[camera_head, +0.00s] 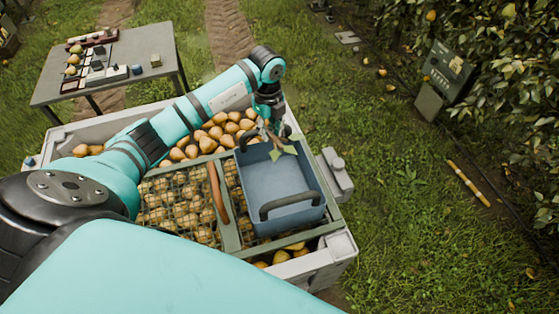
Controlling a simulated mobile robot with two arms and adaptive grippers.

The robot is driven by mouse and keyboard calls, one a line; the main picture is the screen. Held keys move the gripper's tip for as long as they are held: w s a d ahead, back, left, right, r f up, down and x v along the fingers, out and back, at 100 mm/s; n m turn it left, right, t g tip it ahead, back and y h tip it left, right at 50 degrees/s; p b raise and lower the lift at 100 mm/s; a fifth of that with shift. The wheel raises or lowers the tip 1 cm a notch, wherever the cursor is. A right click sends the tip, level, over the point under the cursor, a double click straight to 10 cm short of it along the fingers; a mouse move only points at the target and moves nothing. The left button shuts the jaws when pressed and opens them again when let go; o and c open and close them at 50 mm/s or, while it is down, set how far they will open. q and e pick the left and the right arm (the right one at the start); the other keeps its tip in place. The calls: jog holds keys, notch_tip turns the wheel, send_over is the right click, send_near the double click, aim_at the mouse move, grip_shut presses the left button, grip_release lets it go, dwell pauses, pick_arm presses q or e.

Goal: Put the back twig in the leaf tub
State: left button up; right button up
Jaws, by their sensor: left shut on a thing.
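My left gripper (268,126) reaches in from the left and is shut on a leafy twig (278,150). The twig's green leaves hang over the far part of the blue tub (272,180). The tub is an open blue-grey box with dark handles, set on top of the pear bin, and the floor that shows looks bare. The gripper's fingers are small and partly hidden by the arm and twig. My right gripper is out of view.
The grey bin (343,245) holds many pears (185,205) under a mesh with a brown handle (218,193). A table (140,50) with pears and small items stands back left.

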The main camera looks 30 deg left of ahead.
pick_arm(q)
jog(key=shift+f+b, duration=0.35)
jog(key=shift+f, duration=0.05)
notch_tip(320, 180, down, 5)
jog(key=b, duration=0.4)
jog(key=o, duration=0.9)
jog(key=shift+o, duration=0.2)
notch_tip(320, 180, up, 12)
jog(key=shift+f, duration=0.1)
